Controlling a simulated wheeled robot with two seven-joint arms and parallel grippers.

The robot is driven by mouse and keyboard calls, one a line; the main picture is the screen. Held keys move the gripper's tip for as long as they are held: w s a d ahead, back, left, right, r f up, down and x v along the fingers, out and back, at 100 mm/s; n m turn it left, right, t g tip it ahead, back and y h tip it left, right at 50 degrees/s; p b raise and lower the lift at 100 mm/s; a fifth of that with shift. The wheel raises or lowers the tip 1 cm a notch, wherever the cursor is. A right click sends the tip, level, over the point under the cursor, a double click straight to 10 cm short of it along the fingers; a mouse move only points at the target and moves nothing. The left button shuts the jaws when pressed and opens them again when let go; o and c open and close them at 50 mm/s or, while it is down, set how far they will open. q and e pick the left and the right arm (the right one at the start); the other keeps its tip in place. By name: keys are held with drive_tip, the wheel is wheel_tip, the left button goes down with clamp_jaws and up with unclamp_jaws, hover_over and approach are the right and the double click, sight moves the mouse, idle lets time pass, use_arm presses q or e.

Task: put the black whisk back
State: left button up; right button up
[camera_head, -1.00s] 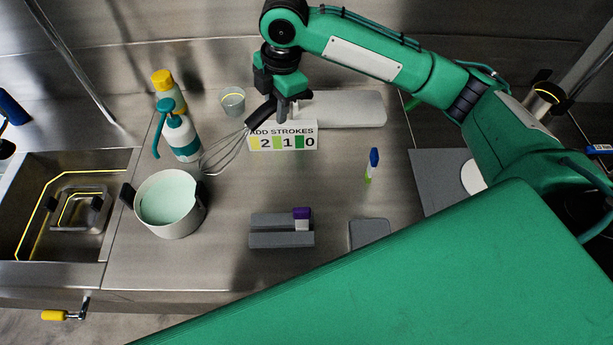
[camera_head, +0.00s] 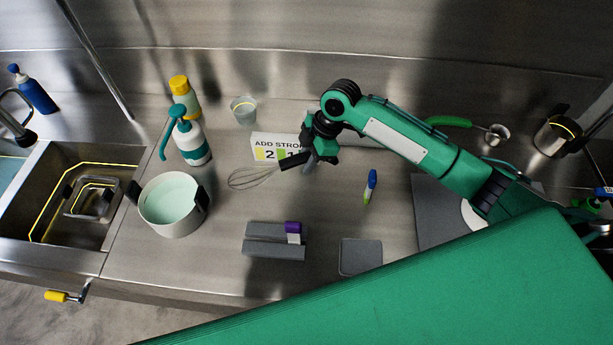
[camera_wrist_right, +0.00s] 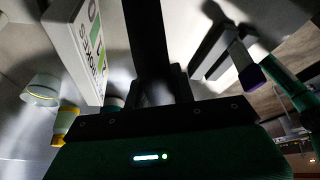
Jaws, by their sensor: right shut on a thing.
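The black whisk shows its wire loops (camera_head: 252,178) to the left and its black handle (camera_head: 291,160) to the right. My right gripper (camera_head: 309,163) is shut on the handle and holds the whisk lying almost flat in front of the "ADD STROKES" sign (camera_head: 268,148). The head view does not clearly show its height above the counter. In the right wrist view the dark handle (camera_wrist_right: 147,35) runs up from between the fingers, and the sign (camera_wrist_right: 78,40) is close on the left. My left gripper is not in view.
A slotted grey block (camera_head: 262,252) with a purple-topped item (camera_head: 293,228) is at the front, beside a grey pad (camera_head: 361,257). A blue-and-green tool (camera_head: 370,188) stands right of the whisk. Bottles (camera_head: 192,143) and a cup (camera_head: 244,110) are behind.

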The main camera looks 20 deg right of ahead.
wheel_tip(320, 180, down, 5)
drive_tip(key=shift+f+p, duration=0.1)
drive_tip(key=shift+p, duration=0.4)
wheel_tip(320, 180, down, 3)
drive_tip(key=shift+f+p, duration=0.15)
drive_tip(key=shift+p, duration=0.4)
drive_tip(key=shift+f, duration=0.45)
drive_tip(key=shift+f, duration=0.1)
drive_tip(key=o, duration=1)
